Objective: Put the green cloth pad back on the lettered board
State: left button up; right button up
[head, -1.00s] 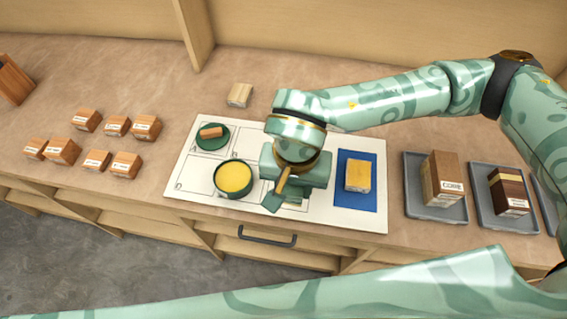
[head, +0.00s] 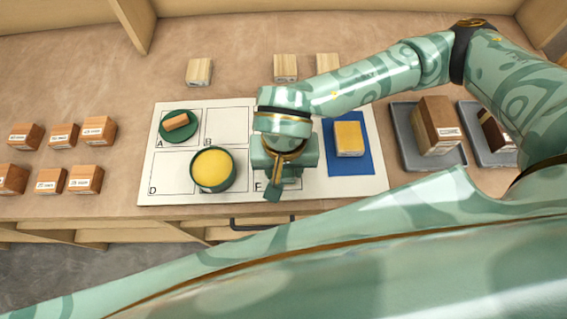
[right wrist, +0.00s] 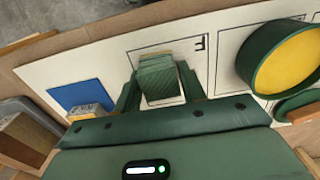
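A green ribbed block-like pad (right wrist: 158,78), which I take for the green cloth pad, is between the fingers of my right gripper (right wrist: 160,85) in the right wrist view. The fingers stand apart, one on each side of it; whether both press on it I cannot tell. In the head view my right gripper (head: 283,175) is low over the lower right cell, marked F, of the white lettered board (head: 225,190), and its wrist hides the pad. A round green piece (head: 178,132) with a small wooden block on it lies in cell A. My left gripper is out of view.
A green bowl with yellow inside (head: 213,170) stands left of my right gripper. A yellow block (head: 349,138) lies on a blue mat (head: 348,168) to its right. Grey trays (head: 408,150) hold blocks farther right. Several wooden blocks (head: 64,134) stand left of the board.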

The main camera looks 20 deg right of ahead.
jog(key=shift+o, duration=1.2)
jog(key=shift+w+a, duration=0.1)
jog(key=shift+r, duration=0.15)
jog(key=shift+r, duration=0.3)
notch_tip(320, 180, up, 12)
jog(key=p, duration=0.1)
jog(key=shift+f+p, duration=0.25)
jog(key=shift+p, duration=0.1)
